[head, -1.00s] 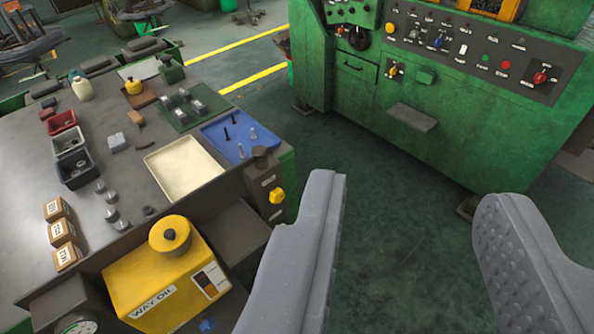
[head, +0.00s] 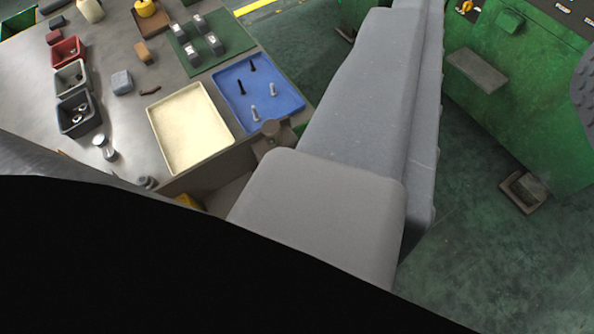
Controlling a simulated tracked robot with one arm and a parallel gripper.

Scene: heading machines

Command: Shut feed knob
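My gripper (head: 505,45) is open, with nothing between its fingers. One thick grey finger crosses the middle of the view, and only the edge of the other shows at the far right. Between them stands the green machine (head: 560,140). A small yellow knob (head: 466,6) shows on it at the top edge, beyond the gripper and apart from it. I cannot tell whether this is the feed knob. A dark-topped box at the bench corner (head: 270,130) is mostly hidden behind the grey finger, and no knob shows on it.
The bench (head: 125,165) at left holds a cream tray (head: 190,145), a blue tray (head: 275,85) with bolts, a green mat (head: 228,60) and small bins (head: 75,118). A grey ledge (head: 476,70) juts from the machine. Dark floor (head: 465,250) is clear. A black shape hides the lower left.

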